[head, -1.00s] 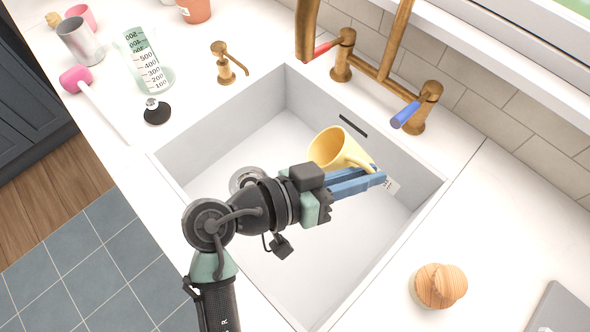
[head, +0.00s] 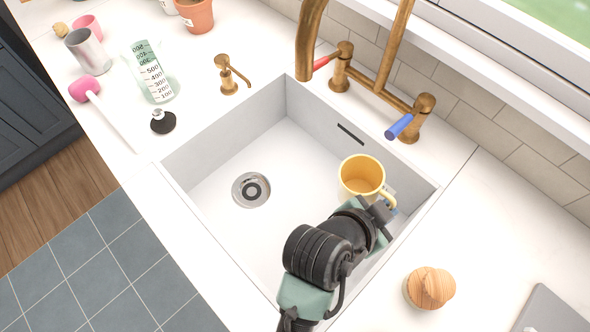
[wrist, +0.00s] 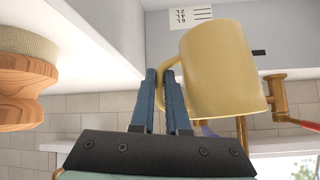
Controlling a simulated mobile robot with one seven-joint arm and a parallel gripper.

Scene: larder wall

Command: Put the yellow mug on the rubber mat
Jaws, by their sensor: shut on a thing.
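The yellow mug (head: 362,178) is in the right part of the sink area in the head view, its open top facing up. In the wrist view the mug (wrist: 222,72) is beside my blue fingers, with its handle between them. My gripper (wrist: 162,75) is shut on that handle. In the head view the fingers of my gripper (head: 391,209) are mostly hidden behind my wrist. The mug looks about upright, but its base is hidden in the head view. I cannot make out a rubber mat for sure; a flat grey thing (head: 552,312) is cut off at the bottom right.
The white sink (head: 225,185) has a drain (head: 251,190) and raised walls around the mug. Brass taps (head: 375,90) stand behind it. A wooden knob-shaped thing (head: 430,288) sits on the right counter. A measuring jug (head: 152,75) and several other things stand at the left.

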